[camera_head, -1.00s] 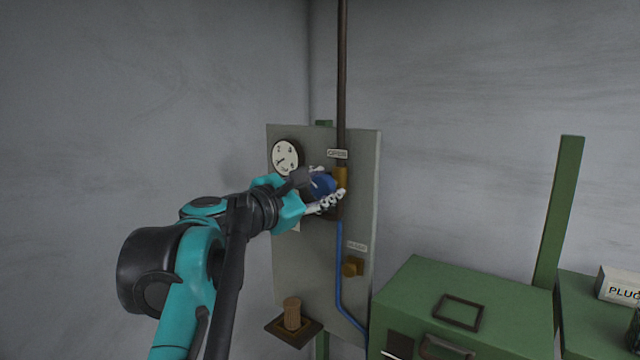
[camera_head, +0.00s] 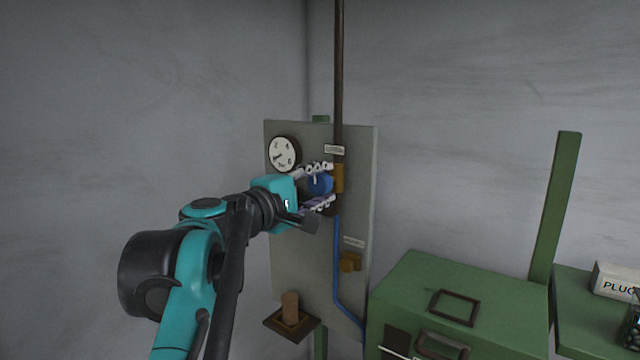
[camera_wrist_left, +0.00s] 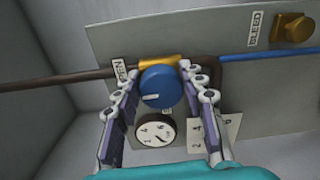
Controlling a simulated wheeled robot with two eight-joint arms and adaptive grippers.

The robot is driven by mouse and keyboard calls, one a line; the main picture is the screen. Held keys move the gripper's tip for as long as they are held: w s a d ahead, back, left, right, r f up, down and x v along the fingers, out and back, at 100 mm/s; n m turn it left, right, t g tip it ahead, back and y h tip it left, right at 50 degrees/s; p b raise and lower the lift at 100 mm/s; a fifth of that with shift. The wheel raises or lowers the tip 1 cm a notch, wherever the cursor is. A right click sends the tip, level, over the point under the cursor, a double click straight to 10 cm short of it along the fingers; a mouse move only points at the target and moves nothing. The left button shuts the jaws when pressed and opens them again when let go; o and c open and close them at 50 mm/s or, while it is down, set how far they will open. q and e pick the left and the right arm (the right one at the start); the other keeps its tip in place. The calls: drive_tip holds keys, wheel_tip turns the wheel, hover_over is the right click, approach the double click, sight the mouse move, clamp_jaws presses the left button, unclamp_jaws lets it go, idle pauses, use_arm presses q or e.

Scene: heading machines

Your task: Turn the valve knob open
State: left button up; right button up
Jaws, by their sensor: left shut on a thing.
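The blue valve knob (camera_head: 319,183) sits on a yellow brass valve body (camera_head: 339,178) on the grey panel (camera_head: 352,215). My left gripper (camera_head: 331,183) is shut on the knob, one finger above it and one below in the head view. In the left wrist view, the knob (camera_wrist_left: 160,92) shows a white pointer mark, with a finger of the gripper (camera_wrist_left: 160,69) on each side. A small label, partly hidden in the wrist view, is above the valve. My right gripper is not in view.
A round pressure gauge (camera_head: 284,154) is on the panel close by the gripper. A dark pipe (camera_head: 339,70) runs up from the valve and a blue pipe (camera_head: 337,262) runs down. A smaller brass knob (camera_head: 349,262) is lower. A green cabinet (camera_head: 475,292) stands at the right.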

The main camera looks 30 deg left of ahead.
sight(317, 186)
use_arm(q)
drive_tip(key=shift+w+r+m, duration=0.1)
drive_tip(key=shift+m, duration=0.4)
drive_tip(key=shift+a, duration=0.1)
drive_tip(key=o, duration=0.9)
drive_tip(key=shift+o, duration=1.2)
drive_tip(key=shift+w, duration=0.2)
drive_tip(key=shift+s, duration=0.1)
drive_tip(key=s, duration=0.7)
drive_tip(key=shift+s+a, duration=0.15)
drive_tip(key=shift+a, duration=0.15)
